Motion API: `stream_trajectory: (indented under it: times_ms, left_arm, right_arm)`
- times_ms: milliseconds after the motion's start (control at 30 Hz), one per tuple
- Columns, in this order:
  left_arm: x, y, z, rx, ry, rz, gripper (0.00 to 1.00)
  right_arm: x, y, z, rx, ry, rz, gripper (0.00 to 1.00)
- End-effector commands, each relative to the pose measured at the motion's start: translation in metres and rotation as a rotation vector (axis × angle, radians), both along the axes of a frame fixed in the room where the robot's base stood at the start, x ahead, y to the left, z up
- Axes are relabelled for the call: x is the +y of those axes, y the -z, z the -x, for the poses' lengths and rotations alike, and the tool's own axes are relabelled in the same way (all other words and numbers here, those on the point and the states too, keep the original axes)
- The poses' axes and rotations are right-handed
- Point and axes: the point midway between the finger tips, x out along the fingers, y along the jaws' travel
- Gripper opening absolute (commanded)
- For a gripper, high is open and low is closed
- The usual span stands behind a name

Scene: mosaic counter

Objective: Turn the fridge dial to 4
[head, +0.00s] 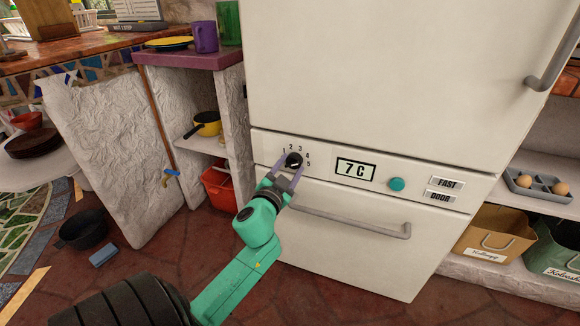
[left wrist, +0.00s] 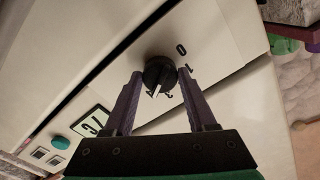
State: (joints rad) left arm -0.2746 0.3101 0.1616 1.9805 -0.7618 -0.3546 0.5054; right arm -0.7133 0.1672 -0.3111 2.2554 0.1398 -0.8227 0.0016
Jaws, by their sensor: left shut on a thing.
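In the left wrist view the dial (left wrist: 159,73) sits between the fingertips of the left gripper (left wrist: 158,78). Its white mark points down in that picture; I cannot tell exactly which number it meets. The display (head: 355,168) reads 7 C. My right gripper is not in view.
A teal button (head: 396,184) and the FAST and DOOR labels are right of the display. A drawer handle (head: 350,220) runs below my gripper. A shelf unit with a yellow pot (head: 206,123) and a red bucket (head: 218,188) stands close on the left.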

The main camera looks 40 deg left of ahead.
Motion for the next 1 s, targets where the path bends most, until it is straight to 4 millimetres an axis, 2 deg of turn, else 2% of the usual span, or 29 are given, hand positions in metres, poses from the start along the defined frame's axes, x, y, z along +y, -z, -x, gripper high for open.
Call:
stream_trajectory:
  times_ms: [300,333,400,767,867,1000]
  left_arm:
    - [-0.001,0.001,0.0,0.002,0.001,0.0,0.01]
    - [-0.001,0.001,0.0,0.002,0.001,0.0,0.6]
    - [-0.001,0.001,0.0,0.002,0.001,0.0,0.87]
    - [-0.001,0.001,0.002,0.002,0.001,0.001,0.87]
    - [-0.005,0.002,0.013,0.003,0.001,0.002,0.87]
    - [-0.016,0.003,0.046,0.005,-0.001,0.007,0.87]
  right_arm:
    - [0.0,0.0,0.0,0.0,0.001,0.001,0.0]
    - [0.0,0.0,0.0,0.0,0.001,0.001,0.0]
    - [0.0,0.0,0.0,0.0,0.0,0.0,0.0]
    - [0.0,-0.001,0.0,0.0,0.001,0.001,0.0]
    - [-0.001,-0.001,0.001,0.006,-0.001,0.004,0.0]
    - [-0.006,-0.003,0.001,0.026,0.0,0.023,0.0]
